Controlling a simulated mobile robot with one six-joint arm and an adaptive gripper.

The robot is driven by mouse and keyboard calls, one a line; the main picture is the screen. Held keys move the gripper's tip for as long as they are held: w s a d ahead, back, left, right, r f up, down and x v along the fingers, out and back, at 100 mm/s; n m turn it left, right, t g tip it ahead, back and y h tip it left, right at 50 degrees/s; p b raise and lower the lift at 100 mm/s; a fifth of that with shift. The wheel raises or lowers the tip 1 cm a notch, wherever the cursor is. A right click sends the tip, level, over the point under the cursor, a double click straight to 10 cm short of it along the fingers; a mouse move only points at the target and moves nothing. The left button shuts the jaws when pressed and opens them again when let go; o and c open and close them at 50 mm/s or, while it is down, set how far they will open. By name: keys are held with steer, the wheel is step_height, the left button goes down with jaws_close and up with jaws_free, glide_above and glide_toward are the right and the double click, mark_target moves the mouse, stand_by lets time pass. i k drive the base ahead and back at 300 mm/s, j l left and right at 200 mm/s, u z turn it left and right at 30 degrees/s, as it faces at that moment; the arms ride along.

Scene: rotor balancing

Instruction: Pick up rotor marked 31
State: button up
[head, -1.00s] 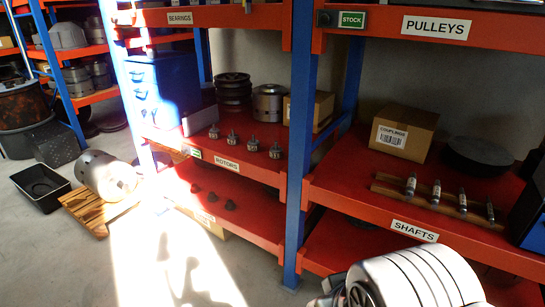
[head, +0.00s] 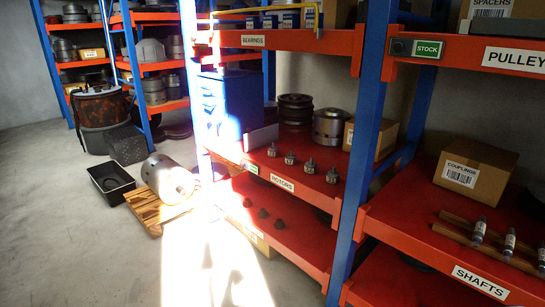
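Several small rotors stand in a row on the red shelf labelled ROTORS (head: 283,183) in the head view. They are, from left to right, one rotor (head: 272,150), a second rotor (head: 290,158), a third rotor (head: 310,165) and another rotor (head: 332,174). Each is a dark disc with a metal shaft pointing up. Their marks are too small to read, so I cannot tell which one is 31. My gripper is not in view.
A blue post (head: 362,165) stands right of the rotors. A cardboard box (head: 378,140), metal drum (head: 331,127) and blue cabinet (head: 229,106) stand behind them. Dark parts (head: 262,213) sit on the shelf below. The floor (head: 75,240) at left is mostly clear.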

mark_target(333, 176)
steer(key=z, duration=0.45)
steer(key=i+j+z, duration=0.4)
steer(key=i+j, duration=0.2)
steer(key=i+j+z, duration=0.2)
steer(key=j, duration=0.25)
steer(key=i+j+z, duration=0.2)
steer(key=i+j, duration=0.15)
steer(key=i+j+z, duration=0.2)
steer(key=j, duration=0.4)
steer(key=i+j, duration=0.15)
steer(key=i, duration=0.15)
steer(key=i+j, duration=0.15)
steer(key=i, duration=0.1)
